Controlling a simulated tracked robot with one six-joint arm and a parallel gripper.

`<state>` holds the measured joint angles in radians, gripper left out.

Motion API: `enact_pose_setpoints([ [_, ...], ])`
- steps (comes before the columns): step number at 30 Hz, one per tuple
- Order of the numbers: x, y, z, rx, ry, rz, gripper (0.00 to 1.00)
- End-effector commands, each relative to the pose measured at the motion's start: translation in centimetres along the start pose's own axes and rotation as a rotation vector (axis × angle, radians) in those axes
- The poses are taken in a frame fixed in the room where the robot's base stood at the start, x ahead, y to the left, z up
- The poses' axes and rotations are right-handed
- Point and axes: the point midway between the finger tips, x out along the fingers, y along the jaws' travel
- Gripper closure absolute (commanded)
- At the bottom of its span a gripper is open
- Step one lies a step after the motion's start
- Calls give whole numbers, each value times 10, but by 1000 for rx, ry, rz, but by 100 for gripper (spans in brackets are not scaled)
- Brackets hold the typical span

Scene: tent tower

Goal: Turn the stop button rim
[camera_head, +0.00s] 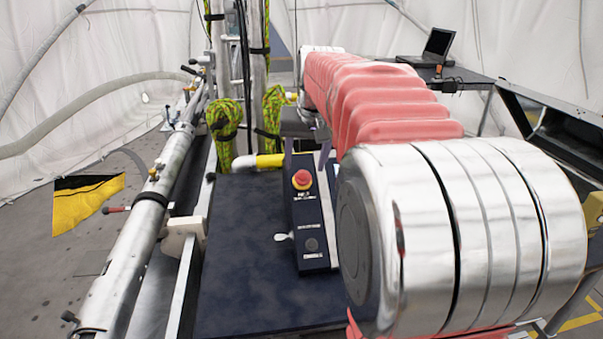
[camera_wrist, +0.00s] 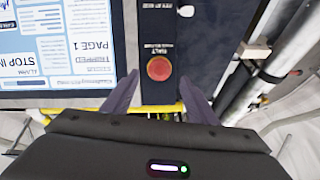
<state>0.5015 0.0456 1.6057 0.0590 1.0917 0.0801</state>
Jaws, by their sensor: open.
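The red stop button (camera_head: 301,179) sits near the far end of a dark control box, with a yellow ring showing around its base. The box (camera_head: 313,222) lies on a dark blue panel. In the wrist view the round red button (camera_wrist: 159,68) is near the picture's middle, with white lettering above it. My gripper (camera_wrist: 157,85) is open, its two dark fingers one on each side of the box, below and beside the button. No touch on the button shows.
A screen with text (camera_wrist: 55,45) lies left of the box in the wrist view. A silver metal pipe (camera_head: 140,240) runs along the left side. Upright poles with yellow-green rope (camera_head: 224,125) stand behind. A laptop (camera_head: 430,50) is on a table at the back right.

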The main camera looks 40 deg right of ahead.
Motion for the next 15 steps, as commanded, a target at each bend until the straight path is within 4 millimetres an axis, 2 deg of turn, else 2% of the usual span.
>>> enact_pose_setpoints([
  [3, 20, 0, 1, 0, -4, 0, 47],
  [9, 42, 0, 0, 0, -2, 0, 47],
  [15, 50, 0, 0, 0, -1, 0, 47],
])
